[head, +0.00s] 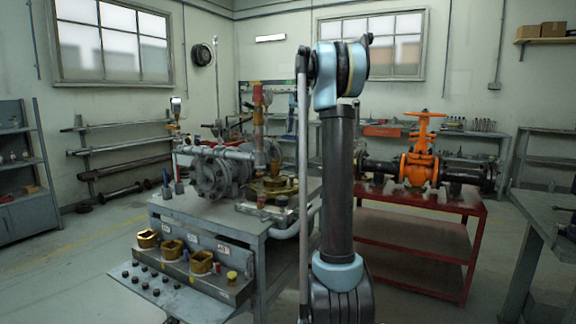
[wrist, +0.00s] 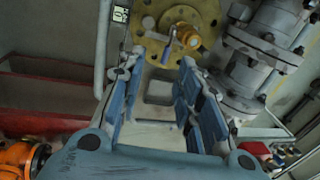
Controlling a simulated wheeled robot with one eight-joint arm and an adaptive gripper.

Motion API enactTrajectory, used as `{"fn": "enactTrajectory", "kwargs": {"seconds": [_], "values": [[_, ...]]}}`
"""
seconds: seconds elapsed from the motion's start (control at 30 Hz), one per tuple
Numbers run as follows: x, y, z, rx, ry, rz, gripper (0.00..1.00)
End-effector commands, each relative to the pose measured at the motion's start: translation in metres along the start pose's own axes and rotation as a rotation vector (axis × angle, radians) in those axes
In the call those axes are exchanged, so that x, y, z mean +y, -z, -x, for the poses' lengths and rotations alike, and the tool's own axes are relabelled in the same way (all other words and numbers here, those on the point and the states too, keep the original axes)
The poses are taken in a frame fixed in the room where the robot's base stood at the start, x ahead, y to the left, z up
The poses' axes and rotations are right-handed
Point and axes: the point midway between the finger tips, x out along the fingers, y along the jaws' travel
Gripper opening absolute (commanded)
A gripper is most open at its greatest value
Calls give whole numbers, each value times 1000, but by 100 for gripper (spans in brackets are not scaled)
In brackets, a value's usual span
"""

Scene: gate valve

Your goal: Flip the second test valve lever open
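In the wrist view, my gripper (wrist: 161,64) is open, its two blue-padded fingers spread apart with nothing held between them. Just beyond the fingertips is a small brass valve (wrist: 188,36) on a round yellow flange (wrist: 203,12). A small grey-blue lever (wrist: 168,50) hangs from it, near the gap between the fingertips and apart from the pads as far as I can tell. I cannot tell which numbered test valve this is. In the head view, the yellow flange (head: 270,187) sits on the grey bench; my arm hides my gripper.
Grey flanged pipework (wrist: 250,75) lies right of the fingers in the wrist view. The grey bench (head: 232,222) also carries a grey pump-like body (head: 212,175) and a tall red-topped pipe (head: 258,110). An orange gate valve (head: 418,165) stands on a red table (head: 400,228) at right.

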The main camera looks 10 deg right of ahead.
Motion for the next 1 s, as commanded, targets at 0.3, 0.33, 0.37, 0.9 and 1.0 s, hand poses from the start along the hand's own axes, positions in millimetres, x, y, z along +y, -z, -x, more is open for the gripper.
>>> {"fn": "enactTrajectory", "kwargs": {"seconds": [0.3,0.33,0.37,0.9,1.0], "values": [[-20,43,0,-13,10,-58,32],[-20,44,-1,-14,10,-60,32],[-20,44,-2,-14,10,-61,32],[-21,44,-80,-14,10,-61,32],[-21,44,-98,-14,10,-61,32]]}}
